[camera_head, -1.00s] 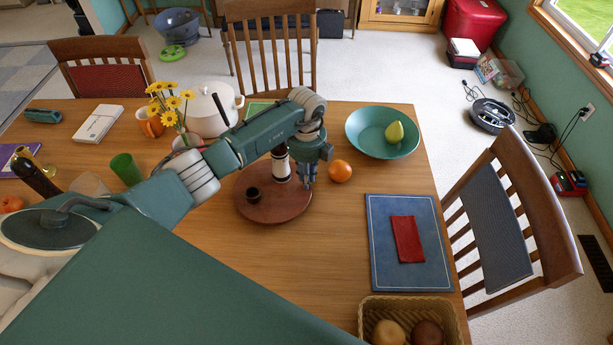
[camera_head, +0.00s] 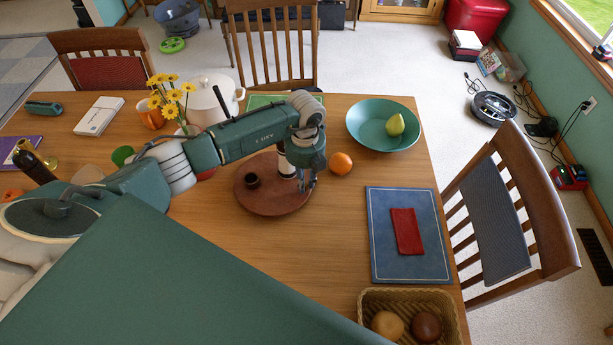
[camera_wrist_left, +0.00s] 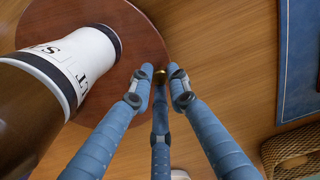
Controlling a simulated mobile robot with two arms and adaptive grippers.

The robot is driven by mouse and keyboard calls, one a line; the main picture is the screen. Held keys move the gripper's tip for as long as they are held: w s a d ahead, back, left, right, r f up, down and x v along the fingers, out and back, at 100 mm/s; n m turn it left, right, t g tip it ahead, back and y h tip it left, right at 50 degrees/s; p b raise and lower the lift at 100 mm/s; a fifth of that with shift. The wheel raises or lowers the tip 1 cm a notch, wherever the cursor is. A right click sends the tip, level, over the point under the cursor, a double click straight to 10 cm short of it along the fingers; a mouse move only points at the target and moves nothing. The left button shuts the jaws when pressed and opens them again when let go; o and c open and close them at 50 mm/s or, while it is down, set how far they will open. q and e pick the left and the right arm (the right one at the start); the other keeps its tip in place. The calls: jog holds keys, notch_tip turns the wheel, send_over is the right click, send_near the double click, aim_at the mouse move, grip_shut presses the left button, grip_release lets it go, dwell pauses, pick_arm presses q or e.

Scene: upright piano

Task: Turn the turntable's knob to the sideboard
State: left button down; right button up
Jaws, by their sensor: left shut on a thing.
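The turntable (camera_head: 275,203) is a round reddish-brown wooden disc on the dining table. It also shows in the left wrist view (camera_wrist_left: 140,40). Its small brass knob (camera_wrist_left: 161,76) shows between my left fingertips at the disc's edge. My left gripper (camera_head: 311,185) reaches over the disc to its right rim, and its blue fingers (camera_wrist_left: 163,80) are shut on the knob. In the head view the knob is hidden by the fingers. My right gripper is not in view.
An orange (camera_head: 341,163) lies close right of my left gripper. A teal bowl (camera_head: 365,130) with a pear stands behind it. A blue mat (camera_head: 390,265) with a red cloth and a wicker basket (camera_head: 368,303) are to the right. A wooden cabinet (camera_head: 400,22) stands at the back.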

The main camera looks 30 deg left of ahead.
aim_at(270, 210)
pick_arm(q)
jog(key=shift+s+m, duration=1.05)
jog(key=shift+m, duration=0.25)
jog(key=shift+s+m+b, duration=0.35)
jog(key=shift+s+m, duration=0.3)
jog(key=shift+m, duration=0.05)
jog(key=shift+s+a+m+b, duration=0.3)
jog(key=shift+s+m+b, duration=0.1)
jog(key=shift+s+m, duration=0.4)
jog(key=shift+s+a+m+b, duration=0.25)
jog(key=shift+s+m+b, duration=0.25)
jog(key=shift+m, duration=0.4)
jog(key=shift+s+a+m+b, duration=0.55)
jog(key=shift+s+m+b, duration=0.15)
jog(key=shift+m, duration=0.25)
jog(key=shift+s+a+m+b, duration=0.55)
jog(key=shift+s+m, duration=0.2)
jog(key=shift+m, duration=0.2)
jog(key=shift+s+a+m+b, duration=0.6)
jog(key=shift+a+m+b, duration=0.15)
jog(key=shift+m+b, duration=0.25)
jog(key=shift+s+a+m+b, duration=0.2)
jog(key=shift+a+m+b, duration=0.15)
jog(key=shift+m, duration=0.25)
jog(key=shift+a+r, duration=0.1)
jog(key=shift+r, duration=0.05)
jog(key=c, duration=1.7)
grip_release()
jog(key=shift+o, duration=0.2)
jog(key=shift+s, duration=0.15)
